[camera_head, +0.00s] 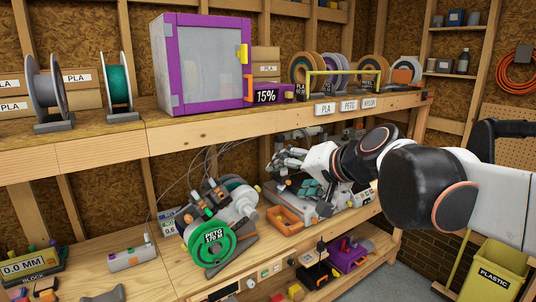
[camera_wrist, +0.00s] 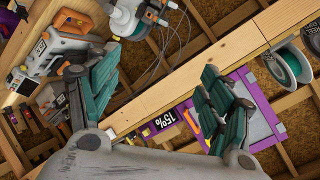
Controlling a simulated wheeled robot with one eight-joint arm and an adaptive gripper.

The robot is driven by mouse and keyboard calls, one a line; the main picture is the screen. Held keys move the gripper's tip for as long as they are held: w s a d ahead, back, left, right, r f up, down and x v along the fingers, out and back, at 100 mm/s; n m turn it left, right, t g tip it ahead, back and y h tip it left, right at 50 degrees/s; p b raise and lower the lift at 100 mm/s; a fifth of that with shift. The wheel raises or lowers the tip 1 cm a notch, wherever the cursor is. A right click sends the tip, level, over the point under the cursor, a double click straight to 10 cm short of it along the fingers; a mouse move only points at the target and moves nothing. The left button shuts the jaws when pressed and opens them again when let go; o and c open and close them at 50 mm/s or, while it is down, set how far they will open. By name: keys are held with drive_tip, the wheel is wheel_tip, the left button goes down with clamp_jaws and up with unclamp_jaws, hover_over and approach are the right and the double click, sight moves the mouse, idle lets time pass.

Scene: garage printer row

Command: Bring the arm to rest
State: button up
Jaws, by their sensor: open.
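My arm (camera_head: 425,185) reaches in from the right of the head view, roughly level, toward the bench. My gripper (camera_head: 284,150) is near the middle of that view, in front of the gap under the upper shelf. In the wrist view my gripper (camera_wrist: 158,62) has its two dark green padded fingers spread wide apart. Nothing is held between them. The wooden shelf edge (camera_wrist: 165,92) shows beyond the gap.
The upper shelf (camera_head: 205,131) carries a purple-framed enclosure (camera_head: 207,65), a 15% display (camera_head: 266,96) and spools. Below stand a printer with a green PETG spool (camera_head: 209,246) and an orange tray (camera_head: 285,219). A yellow PLASTIC bin (camera_head: 497,270) stands at lower right.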

drive_tip(key=s+d+f+n+g+h+b, duration=0.1)
drive_tip(key=s+d+f+h+b, duration=0.1)
drive_tip(key=s+d+f+b, duration=0.2)
drive_tip(key=s+d+f+n+g+h+b, duration=0.1)
drive_tip(key=s+d+f+b, duration=0.3)
drive_tip(key=s+f, duration=0.7)
drive_tip(key=s+d+f+n+g+h+b, duration=0.1)
drive_tip(key=s+d+f+h+b, duration=0.3)
drive_tip(key=f, duration=1.4)
drive_tip(key=s+d+b, duration=0.1)
drive_tip(key=s+d, duration=0.1)
drive_tip(key=s, duration=0.1)
drive_tip(key=shift+s+d+f, duration=0.2)
drive_tip(key=shift+s, duration=0.2)
